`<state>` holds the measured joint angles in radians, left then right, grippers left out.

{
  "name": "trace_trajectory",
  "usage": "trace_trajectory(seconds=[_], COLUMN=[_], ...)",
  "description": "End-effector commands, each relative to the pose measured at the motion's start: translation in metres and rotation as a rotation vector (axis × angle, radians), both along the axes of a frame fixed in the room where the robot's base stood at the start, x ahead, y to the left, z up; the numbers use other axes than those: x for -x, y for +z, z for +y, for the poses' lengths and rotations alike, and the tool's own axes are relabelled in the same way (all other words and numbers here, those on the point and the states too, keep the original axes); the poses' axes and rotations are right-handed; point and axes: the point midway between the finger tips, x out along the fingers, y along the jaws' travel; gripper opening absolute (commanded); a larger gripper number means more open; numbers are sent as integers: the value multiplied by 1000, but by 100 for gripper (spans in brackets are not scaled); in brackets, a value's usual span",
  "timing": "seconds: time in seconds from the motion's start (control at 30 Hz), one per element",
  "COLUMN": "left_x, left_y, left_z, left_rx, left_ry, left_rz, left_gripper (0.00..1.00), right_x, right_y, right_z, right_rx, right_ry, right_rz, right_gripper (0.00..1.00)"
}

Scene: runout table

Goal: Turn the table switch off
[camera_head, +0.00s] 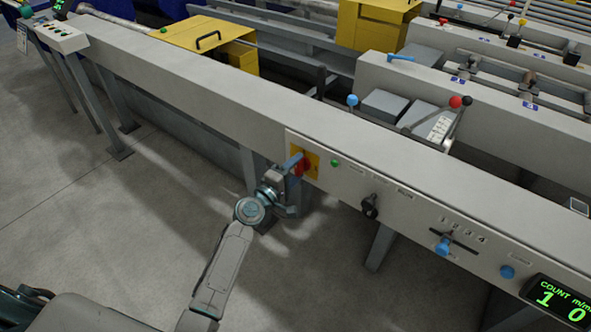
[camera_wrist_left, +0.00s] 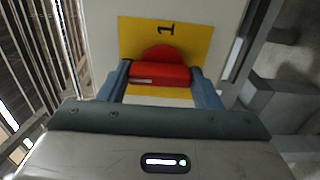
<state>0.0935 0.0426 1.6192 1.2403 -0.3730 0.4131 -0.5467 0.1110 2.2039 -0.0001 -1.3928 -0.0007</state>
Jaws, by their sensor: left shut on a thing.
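The table switch is a red rotary knob (camera_head: 302,166) on a yellow plate (camera_head: 312,162) on the front panel of the grey runout table (camera_head: 215,90). In the left wrist view the red knob (camera_wrist_left: 160,73) sits on its yellow plate (camera_wrist_left: 195,42), with a mark "1" at the plate's top. My left gripper (camera_head: 296,167) has its two blue fingers on either side of the knob's bar and is shut on it; the gripper also shows in the left wrist view (camera_wrist_left: 162,80). The bar lies crosswise between the fingers there. My right gripper is not in view.
A small green light (camera_head: 334,162) is right of the plate. Farther right are a black knob (camera_head: 370,205), a blue slider knob (camera_head: 443,246), a blue button (camera_head: 507,272) and a lit count display (camera_head: 558,303). Floor (camera_head: 130,220) before the table is open.

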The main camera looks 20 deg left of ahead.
Motion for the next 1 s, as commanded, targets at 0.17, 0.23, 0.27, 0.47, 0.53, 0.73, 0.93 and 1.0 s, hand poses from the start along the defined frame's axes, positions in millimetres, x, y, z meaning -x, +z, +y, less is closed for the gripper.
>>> trace_trajectory(seconds=[0.17,0.23,0.27,0.47,0.53,0.73,0.93,1.0], left_x=[0,0,0,3,8,43,79,88], left_y=[-1,-1,-1,-1,-1,-2,-2,-2], left_z=[0,0,0,1,3,16,29,32], left_rx=[2,2,2,1,0,-2,-3,-2], left_ry=[0,0,0,0,0,1,-1,0], left_rz=[2,2,2,1,1,2,2,2], left_gripper=[80,80,80,80,80,80,80,80], right_x=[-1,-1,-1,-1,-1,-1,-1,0], right_y=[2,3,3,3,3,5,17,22], right_z=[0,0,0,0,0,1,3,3], right_rx=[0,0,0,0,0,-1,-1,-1], right_ry=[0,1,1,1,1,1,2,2], right_rz=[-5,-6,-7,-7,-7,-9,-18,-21], right_gripper=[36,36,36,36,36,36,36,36])
